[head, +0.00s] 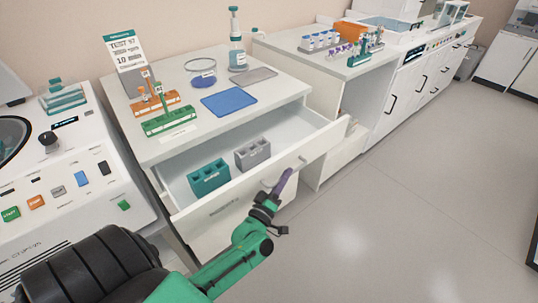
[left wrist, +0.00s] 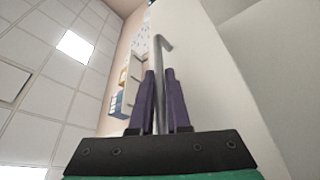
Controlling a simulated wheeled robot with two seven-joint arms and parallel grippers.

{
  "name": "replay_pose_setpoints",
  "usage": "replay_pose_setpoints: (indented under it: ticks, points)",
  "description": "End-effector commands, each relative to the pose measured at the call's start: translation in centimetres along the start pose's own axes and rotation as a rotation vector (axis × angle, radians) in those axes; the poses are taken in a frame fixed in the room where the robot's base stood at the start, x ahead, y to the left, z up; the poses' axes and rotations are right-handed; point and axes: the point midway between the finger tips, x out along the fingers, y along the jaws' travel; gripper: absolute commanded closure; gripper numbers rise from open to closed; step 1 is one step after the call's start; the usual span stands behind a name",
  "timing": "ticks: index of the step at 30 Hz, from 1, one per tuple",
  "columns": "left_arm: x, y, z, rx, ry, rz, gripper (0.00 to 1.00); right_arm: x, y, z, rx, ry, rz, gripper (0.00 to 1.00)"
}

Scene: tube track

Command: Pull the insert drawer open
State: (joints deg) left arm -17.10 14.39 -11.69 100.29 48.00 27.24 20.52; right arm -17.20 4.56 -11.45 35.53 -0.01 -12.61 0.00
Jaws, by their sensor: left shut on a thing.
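The insert drawer (head: 325,147) stands open below the white counter. A teal insert block (head: 208,177) and a grey insert block (head: 252,152) are inside it. The drawer has a grey bar handle (head: 301,161) on its front. My left gripper (head: 285,178) is at this handle, its purple fingers shut on the bar. In the left wrist view, the handle (left wrist: 160,62) runs between the two fingers (left wrist: 161,88). Part of the handle is hidden by the fingers in the head view. My right gripper is not in view.
The counter above holds green and orange racks (head: 168,121), a blue mat (head: 229,102), a dish (head: 201,78) and a bottle (head: 237,50). A white machine (head: 70,190) stands at the left. The floor (head: 410,200) at the right is clear.

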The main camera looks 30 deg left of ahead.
Motion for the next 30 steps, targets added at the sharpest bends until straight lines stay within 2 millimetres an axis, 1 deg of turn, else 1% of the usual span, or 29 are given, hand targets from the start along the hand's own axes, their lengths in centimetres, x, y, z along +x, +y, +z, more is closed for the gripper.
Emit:
replay_pose_setpoints:
  ticks: [1, 6, 12, 18, 29, 30]
  points:
    - [-0.4, 0.9, 0.9, -0.005, -0.001, -0.003, 1.0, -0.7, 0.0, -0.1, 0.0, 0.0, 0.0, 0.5]
    - [-1.6, 2.7, 3.7, -0.003, -0.002, -0.003, 1.0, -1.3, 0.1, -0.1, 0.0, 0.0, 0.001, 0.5]
    - [-2.4, 4.1, 5.7, -0.001, 0.0, 0.0, 1.0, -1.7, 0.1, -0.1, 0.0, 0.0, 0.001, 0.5]
    - [-2.8, 4.5, 6.5, 0.0, -0.001, 0.0, 1.0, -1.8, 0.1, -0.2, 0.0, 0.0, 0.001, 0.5]
    - [-2.8, 4.5, 6.6, 0.0, 0.0, -0.001, 1.0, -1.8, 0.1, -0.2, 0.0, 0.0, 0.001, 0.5]
    - [-2.8, 4.5, 6.6, 0.0, 0.0, -0.001, 0.7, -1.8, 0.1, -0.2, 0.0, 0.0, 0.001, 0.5]
